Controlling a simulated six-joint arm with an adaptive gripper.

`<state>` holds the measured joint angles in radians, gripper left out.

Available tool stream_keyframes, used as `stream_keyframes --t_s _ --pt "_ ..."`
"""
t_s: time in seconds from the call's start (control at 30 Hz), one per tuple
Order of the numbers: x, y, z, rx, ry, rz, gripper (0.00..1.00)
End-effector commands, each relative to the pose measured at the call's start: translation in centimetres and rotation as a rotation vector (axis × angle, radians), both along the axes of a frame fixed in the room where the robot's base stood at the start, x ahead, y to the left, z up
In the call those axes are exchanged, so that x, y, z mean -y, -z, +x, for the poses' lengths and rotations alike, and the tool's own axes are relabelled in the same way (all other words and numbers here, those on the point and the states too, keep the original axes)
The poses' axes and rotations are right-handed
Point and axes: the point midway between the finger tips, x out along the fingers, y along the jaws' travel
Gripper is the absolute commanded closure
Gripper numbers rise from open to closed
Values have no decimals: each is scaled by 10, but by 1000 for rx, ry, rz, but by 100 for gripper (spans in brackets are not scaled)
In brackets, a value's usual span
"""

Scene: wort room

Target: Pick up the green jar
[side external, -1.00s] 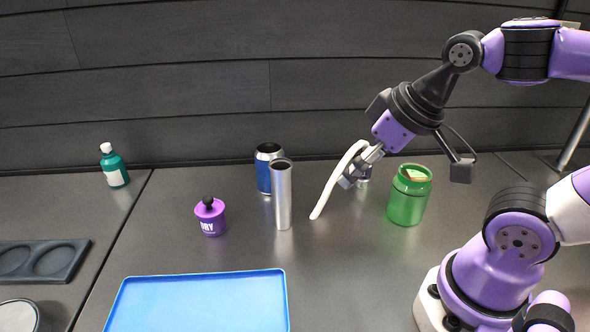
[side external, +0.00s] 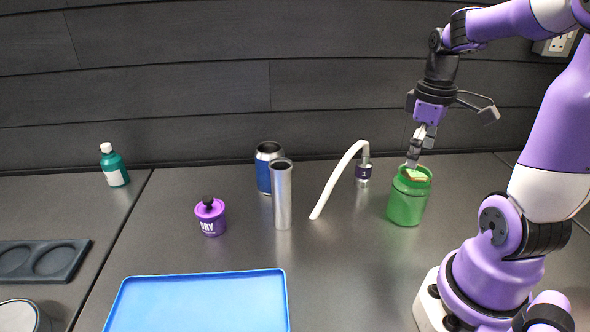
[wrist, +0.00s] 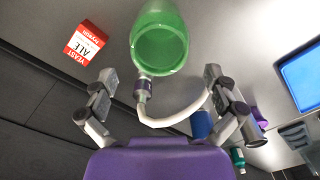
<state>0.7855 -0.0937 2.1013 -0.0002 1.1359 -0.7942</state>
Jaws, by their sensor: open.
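The green jar (side external: 407,203) stands upright on the dark worktop, right of centre in the side view. In the wrist view the jar (wrist: 160,45) shows its round mouth, ahead of and between my fingers. My gripper (side external: 412,162) points down with its fingertips just above the jar's rim in the side view. In the wrist view my gripper (wrist: 160,73) has its two fingers spread wide, with nothing held between them. I cannot tell how far the fingertips are from the jar in depth.
A curved white hose with a purple collar (side external: 363,172) stands close left of the jar. A red and white yeast box (wrist: 85,41) is near the jar. A silver cylinder (side external: 282,195), blue can (side external: 263,172), purple pot (side external: 210,218) and blue tray (side external: 200,300) lie further left.

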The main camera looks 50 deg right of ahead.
Motion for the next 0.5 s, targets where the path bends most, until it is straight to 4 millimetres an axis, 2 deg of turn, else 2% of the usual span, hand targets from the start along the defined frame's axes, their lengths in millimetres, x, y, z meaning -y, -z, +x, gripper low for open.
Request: stream_keyframes --t_s 0.13,0.37,0.5 --pt "-1 26 -1 -5 -1 5 0" --pt "-1 49 0 -2 0 2 0" --pt "0 72 0 -4 0 4 0"
